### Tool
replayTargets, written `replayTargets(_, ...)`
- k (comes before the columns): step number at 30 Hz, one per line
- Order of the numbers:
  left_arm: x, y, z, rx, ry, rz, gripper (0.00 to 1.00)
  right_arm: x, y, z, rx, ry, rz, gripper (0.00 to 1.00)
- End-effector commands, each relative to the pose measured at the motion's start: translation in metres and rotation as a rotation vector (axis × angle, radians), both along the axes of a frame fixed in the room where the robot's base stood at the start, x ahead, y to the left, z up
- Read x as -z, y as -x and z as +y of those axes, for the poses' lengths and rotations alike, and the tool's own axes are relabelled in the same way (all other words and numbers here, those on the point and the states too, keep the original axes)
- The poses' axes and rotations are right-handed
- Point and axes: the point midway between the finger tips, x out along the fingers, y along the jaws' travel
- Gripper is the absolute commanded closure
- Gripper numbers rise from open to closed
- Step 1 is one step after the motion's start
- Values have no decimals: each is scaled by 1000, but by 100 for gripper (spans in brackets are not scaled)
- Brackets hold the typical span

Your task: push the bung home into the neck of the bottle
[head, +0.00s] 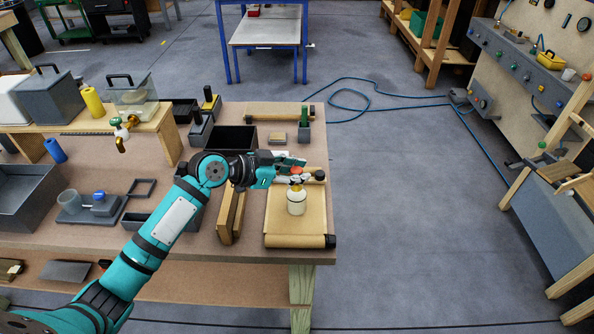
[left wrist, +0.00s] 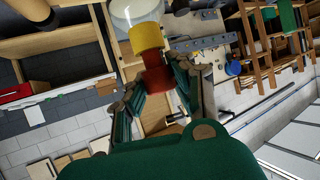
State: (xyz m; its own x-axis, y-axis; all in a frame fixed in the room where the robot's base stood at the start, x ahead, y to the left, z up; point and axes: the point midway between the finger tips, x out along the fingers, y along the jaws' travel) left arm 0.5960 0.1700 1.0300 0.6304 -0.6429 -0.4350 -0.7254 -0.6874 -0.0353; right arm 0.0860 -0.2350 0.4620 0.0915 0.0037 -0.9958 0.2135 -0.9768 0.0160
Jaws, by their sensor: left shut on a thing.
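The bottle (head: 297,204), pale with a light shoulder, stands upright on the tan board at the right end of the bench. In the left wrist view its pale round body (left wrist: 135,12) is at the top. The red bung (head: 296,171) is above the bottle's neck; in the left wrist view the bung (left wrist: 156,79) lines up with a yellow collar (left wrist: 146,37). My left gripper (head: 294,168) is shut on the bung, with a finger on each side. How deep the bung sits in the neck cannot be told. My right gripper is out of view.
The tan board (head: 280,238) has a dark roller at its front edge. Wooden strips (head: 231,214) lie left of it. A dark open box (head: 231,139) and a green-handled tool (head: 304,122) stand behind. The floor right of the bench is clear except for a blue hose (head: 350,105).

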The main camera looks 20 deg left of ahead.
Motion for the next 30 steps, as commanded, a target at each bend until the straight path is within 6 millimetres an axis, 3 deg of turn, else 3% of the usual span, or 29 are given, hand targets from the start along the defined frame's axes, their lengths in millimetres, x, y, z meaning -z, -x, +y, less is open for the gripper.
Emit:
replayTargets(3,4,0,0,0,0,0,91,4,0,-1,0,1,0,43)
replayTargets(4,4,0,0,0,0,0,77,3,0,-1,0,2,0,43)
replayTargets(10,3,0,0,0,0,0,51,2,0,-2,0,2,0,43)
replayTargets(20,2,2,3,0,-2,0,51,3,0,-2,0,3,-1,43)
replayTargets(30,-24,41,42,0,-7,0,51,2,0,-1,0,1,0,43)
